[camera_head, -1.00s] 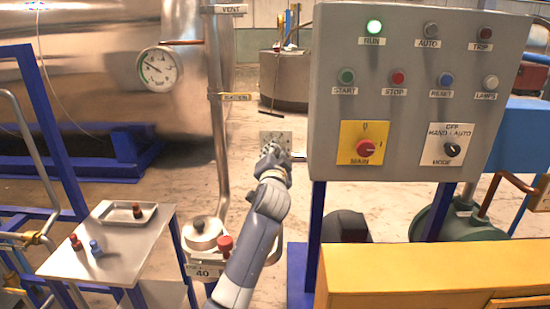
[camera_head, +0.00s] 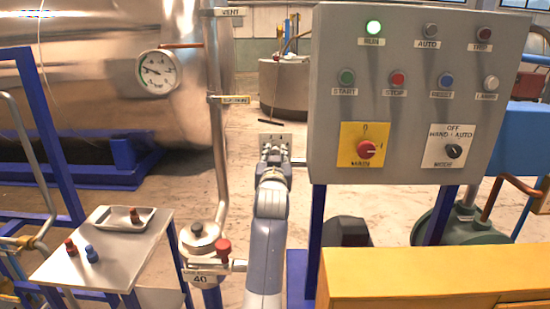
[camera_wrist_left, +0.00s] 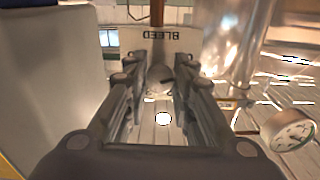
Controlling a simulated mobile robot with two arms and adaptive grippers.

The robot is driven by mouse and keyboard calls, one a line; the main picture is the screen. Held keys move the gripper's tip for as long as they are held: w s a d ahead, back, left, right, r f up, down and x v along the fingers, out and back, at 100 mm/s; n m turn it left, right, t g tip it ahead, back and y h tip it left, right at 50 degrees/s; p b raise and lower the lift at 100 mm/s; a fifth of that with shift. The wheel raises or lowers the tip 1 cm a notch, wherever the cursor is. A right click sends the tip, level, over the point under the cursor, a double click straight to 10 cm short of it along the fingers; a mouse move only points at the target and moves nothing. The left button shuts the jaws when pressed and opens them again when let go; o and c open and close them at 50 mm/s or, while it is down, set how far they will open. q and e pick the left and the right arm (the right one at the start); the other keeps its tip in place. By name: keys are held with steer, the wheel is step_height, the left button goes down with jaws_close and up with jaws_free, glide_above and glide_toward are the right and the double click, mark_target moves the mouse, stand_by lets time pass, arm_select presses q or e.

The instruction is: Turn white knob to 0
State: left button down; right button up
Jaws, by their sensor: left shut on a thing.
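In the head view the left gripper (camera_head: 273,151) is at the small plate (camera_head: 276,137) left of the control panel. The gripper hides the knob there, and I cannot read its setting. My right gripper is not in view.
The grey control panel (camera_head: 415,65) stands close to the right, with a red main knob and a black mode knob. A vertical pipe (camera_head: 219,130) with a valve and a round gauge (camera_head: 159,72) are left. A small table (camera_head: 110,265) stands lower left. A yellow cabinet (camera_head: 430,290) is lower right.

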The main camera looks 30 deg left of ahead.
arm_select(q)
steer(key=shift+f+n, duration=0.15)
steer(key=shift+n, duration=0.15)
stand_by(0.4)
steer(key=c, duration=1.4)
jaws_free()
steer(key=shift+o, duration=0.2)
step_height(320, 180, up, 10)
